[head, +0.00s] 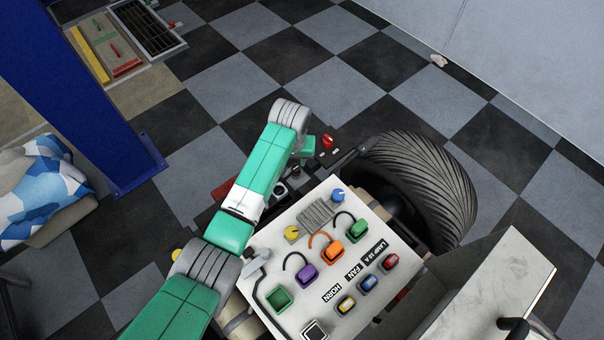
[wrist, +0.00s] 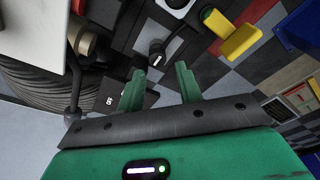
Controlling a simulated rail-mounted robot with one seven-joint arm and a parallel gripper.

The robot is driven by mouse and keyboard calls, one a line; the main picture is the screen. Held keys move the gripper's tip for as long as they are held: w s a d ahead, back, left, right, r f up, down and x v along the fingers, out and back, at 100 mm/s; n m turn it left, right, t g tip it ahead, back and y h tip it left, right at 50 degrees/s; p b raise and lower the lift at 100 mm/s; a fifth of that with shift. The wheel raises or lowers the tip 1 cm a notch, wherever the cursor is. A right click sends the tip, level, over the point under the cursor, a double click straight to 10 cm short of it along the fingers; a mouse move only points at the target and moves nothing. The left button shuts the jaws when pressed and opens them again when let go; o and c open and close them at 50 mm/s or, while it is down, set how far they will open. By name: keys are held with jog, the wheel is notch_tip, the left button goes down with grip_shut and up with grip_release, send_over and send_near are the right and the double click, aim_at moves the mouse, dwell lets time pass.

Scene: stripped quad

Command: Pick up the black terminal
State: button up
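In the wrist view, a round black piece (wrist: 157,48) with a small white mark, which looks like the black terminal, lies beyond and between my fingertips. My gripper (wrist: 161,78) has its two green fingers apart, with nothing between them and a gap to the black piece. In the head view my gripper (head: 306,148) is over dark parts beside the tyre, near a red-capped terminal (head: 328,141). I cannot make out the black terminal in the head view; my arm may hide it.
A white control panel (head: 265,237) with coloured switches and cable loops lies right of my arm. A large black tyre (head: 425,180) is beyond it. A blue post (head: 85,90) stands left. A yellow piece (wrist: 240,42) shows right of my fingers in the wrist view.

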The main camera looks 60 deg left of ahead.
aim_at(295, 168)
jog(key=f+b, duration=0.1)
jog(key=f, duration=0.1)
jog(key=f+b, duration=0.2)
jog(key=f, duration=0.1)
jog(key=shift+w+a+f+b, duration=0.3)
jog(key=shift+w+f, duration=0.05)
jog(key=shift+w, duration=0.05)
jog(key=shift+r, duration=0.15)
jog(key=c, duration=0.7)
jog(key=shift+r, duration=0.1)
grip_shut()
notch_tip(295, 168, up, 10)
jog(key=p, duration=0.5)
